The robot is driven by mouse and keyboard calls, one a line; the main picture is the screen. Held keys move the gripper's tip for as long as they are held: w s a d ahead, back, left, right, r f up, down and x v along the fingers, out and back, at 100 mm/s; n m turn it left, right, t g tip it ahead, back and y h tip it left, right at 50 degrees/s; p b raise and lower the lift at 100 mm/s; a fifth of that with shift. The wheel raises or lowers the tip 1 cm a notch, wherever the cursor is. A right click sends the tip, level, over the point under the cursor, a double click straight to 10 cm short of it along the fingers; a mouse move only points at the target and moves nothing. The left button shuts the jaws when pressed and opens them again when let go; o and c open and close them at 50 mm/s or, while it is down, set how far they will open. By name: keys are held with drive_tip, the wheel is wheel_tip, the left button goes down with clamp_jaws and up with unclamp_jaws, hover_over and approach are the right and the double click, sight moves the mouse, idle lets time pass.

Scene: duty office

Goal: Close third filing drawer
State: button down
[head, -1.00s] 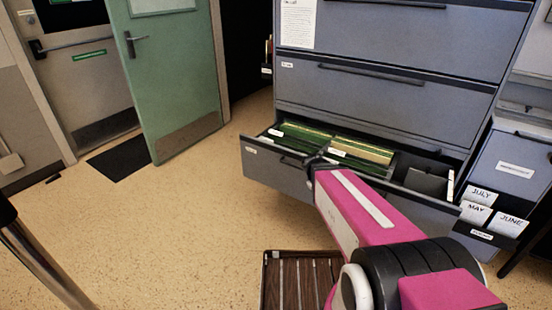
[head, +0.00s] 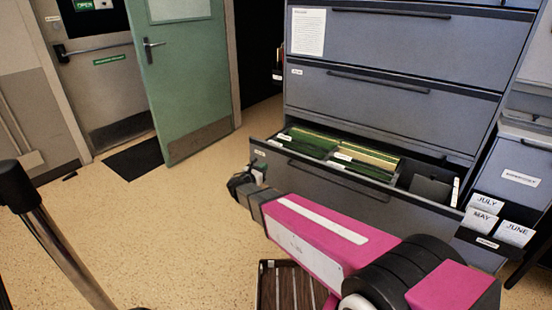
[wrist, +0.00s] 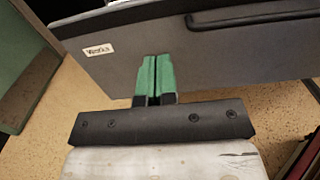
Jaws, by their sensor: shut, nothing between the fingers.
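A grey filing cabinet (head: 400,105) stands at the right in the head view. One low drawer (head: 330,187) is pulled out, showing green and tan files (head: 345,152) and a dark folder. Its front has a dark bar handle and a small label at its left end. My gripper (head: 238,184) is at the left end of that drawer front. In the wrist view the green fingertips (wrist: 155,62) are shut together and empty, pointing at the drawer face (wrist: 190,55) to the right of its label. I cannot tell if they touch it.
The drawers above are closed. A slatted dark crate (head: 285,285) is on the floor under my arm. Month card holders (head: 485,215) are at the right. A metal post (head: 55,240) stands at the left. A green door (head: 185,80) is open behind; the floor between is clear.

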sight(283, 152)
drive_tip(key=x, duration=1.4)
